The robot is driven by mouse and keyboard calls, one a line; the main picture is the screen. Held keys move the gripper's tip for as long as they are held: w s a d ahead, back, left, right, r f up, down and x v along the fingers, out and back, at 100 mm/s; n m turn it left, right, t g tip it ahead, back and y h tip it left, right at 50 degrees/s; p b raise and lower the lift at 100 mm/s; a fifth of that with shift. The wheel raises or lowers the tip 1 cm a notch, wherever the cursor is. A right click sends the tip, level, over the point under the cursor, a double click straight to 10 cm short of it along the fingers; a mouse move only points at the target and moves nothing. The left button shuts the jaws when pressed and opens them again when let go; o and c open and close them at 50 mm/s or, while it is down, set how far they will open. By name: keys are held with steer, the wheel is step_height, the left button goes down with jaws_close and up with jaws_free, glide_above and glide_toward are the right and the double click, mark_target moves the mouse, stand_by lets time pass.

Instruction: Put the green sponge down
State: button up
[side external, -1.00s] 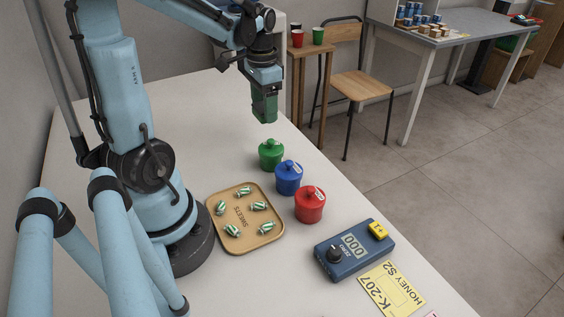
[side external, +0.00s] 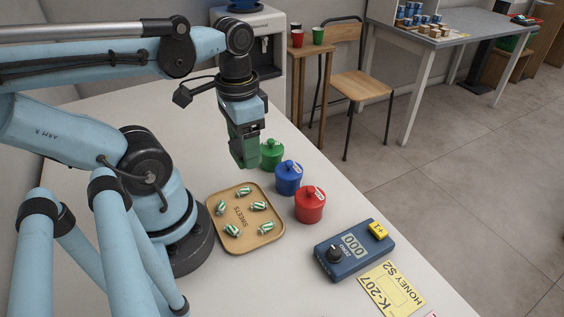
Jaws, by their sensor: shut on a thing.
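The green sponge (side external: 244,153) is a dark green upright block at the end of my arm in the side external view. My gripper (side external: 242,134) points down and is shut on it. The sponge hangs between the sweets tray and the green pot, and in the picture its right edge is close to the green pot. I cannot tell how far its lower end is above the white counter (side external: 130,97).
A green pot (side external: 272,157), a blue pot (side external: 288,180) and a red pot (side external: 310,207) stand in a row. The tray (side external: 268,238) holds several striped sweets. A blue counter device (side external: 352,250) and a yellow card (side external: 391,292) lie nearer the front. The counter's back left is clear.

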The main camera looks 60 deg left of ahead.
steer(key=shift+s+f, duration=0.2)
steer(key=shift+s, duration=0.05)
glide_above(218, 173)
step_height(218, 173, down, 7)
steer(key=shift+a+r, duration=0.1)
steer(key=shift+f, duration=2)
steer(key=shift+f, duration=0.15)
steer(key=o, duration=1.2)
